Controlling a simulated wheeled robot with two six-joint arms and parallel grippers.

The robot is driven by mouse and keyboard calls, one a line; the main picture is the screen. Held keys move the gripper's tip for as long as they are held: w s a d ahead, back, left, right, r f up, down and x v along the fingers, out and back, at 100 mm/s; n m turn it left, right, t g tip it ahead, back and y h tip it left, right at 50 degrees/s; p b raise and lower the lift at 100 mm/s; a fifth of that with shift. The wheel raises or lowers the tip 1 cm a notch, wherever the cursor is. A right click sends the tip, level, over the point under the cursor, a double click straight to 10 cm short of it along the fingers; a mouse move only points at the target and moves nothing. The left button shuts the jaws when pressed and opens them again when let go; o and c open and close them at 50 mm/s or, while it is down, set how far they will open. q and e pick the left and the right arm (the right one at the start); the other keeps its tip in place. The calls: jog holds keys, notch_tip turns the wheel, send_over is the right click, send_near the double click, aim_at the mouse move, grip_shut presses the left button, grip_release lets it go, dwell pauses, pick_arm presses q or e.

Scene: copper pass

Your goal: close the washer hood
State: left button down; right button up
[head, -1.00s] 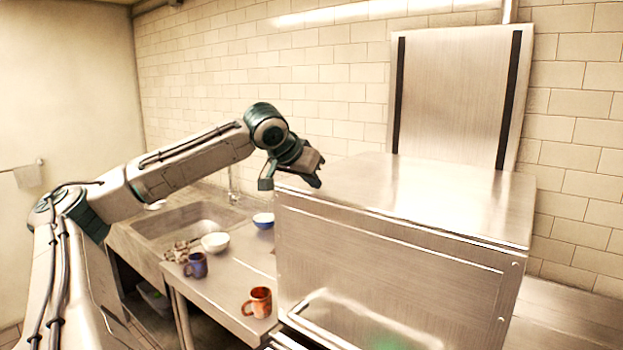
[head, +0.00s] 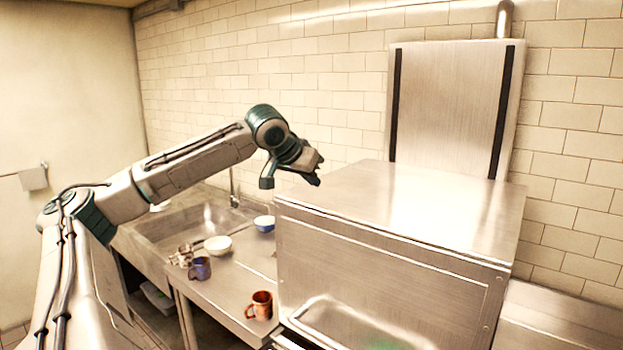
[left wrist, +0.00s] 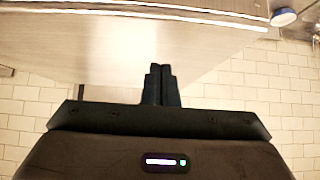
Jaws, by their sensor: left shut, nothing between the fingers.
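The washer hood (head: 385,258) is a large brushed-steel box at the centre right of the head view. A bright recessed shape with a green patch shows at its lower front, and I cannot tell how far down the hood sits. My left gripper (head: 314,176) is shut and empty, by the near left corner of the hood's top. I cannot tell whether it touches. In the left wrist view, the shut fingers (left wrist: 161,84) point towards a broad steel surface (left wrist: 110,45), likely the hood. My right gripper is not in view.
A steel panel (head: 447,110) with dark rails stands behind the hood. Left of it, a counter holds a copper mug (head: 259,305), a blue mug (head: 200,268), a white bowl (head: 217,244) and a blue bowl (head: 264,223). A sink (head: 190,228) lies farther left.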

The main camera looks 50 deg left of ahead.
pick_arm(q)
jog(key=b+v, duration=0.3)
jog(key=v, duration=0.7)
jog(key=shift+a+b, duration=0.15)
jog(key=shift+b, duration=0.25)
jog(key=shift+w+r, duration=0.1)
jog(key=shift+w, duration=0.05)
